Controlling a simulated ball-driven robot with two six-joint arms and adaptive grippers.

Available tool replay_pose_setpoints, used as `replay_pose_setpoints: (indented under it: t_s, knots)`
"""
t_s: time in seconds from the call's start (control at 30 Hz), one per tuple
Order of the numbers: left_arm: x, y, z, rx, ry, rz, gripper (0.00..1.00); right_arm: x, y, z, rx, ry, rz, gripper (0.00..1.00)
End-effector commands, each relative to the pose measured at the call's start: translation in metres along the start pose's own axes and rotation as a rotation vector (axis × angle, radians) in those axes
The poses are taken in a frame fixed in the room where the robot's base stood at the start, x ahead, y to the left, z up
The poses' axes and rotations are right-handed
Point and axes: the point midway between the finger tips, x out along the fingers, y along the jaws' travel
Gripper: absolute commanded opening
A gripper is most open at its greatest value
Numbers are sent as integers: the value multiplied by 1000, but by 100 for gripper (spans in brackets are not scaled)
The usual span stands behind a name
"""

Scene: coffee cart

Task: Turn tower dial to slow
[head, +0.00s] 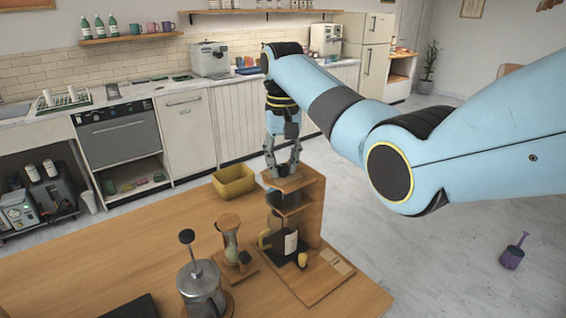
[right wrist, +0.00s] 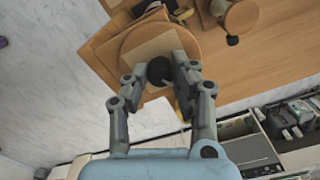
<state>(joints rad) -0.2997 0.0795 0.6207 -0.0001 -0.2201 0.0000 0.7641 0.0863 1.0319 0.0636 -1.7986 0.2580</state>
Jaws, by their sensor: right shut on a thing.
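The wooden drip tower (head: 312,208) stands upright on the near table, with a dark glass carafe with a pale label (head: 291,242) low in it. My right gripper (head: 282,172) points down onto the tower's top. In the right wrist view, the dark round dial (right wrist: 160,70) sits between the fingertips of my right gripper (right wrist: 161,78), over a round wooden disc (right wrist: 130,40). The fingers are shut on the dial; its markings cannot be read. My left gripper is not in view.
A yellow bin (head: 234,182) stands behind the tower. An hourglass-shaped glass brewer (head: 231,245) and a French press (head: 203,287) stand to its left on the table (head: 120,255). A purple object (head: 513,254) lies on the floor at right.

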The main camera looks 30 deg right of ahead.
Motion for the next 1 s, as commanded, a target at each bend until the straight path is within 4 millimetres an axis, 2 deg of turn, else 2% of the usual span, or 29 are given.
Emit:
replay_pose_setpoints:
  t_s: [0.5,0.53,0.67,1.0]
  knots:
    - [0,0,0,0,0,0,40,0,-1,0,16,1,-1,0]
    - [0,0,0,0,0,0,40,0,-1,0,16,1,-1,28]
    - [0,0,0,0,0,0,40,0,0,0,15,1,-1,45]
    - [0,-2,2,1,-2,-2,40,-5,0,-1,16,2,-1,48]
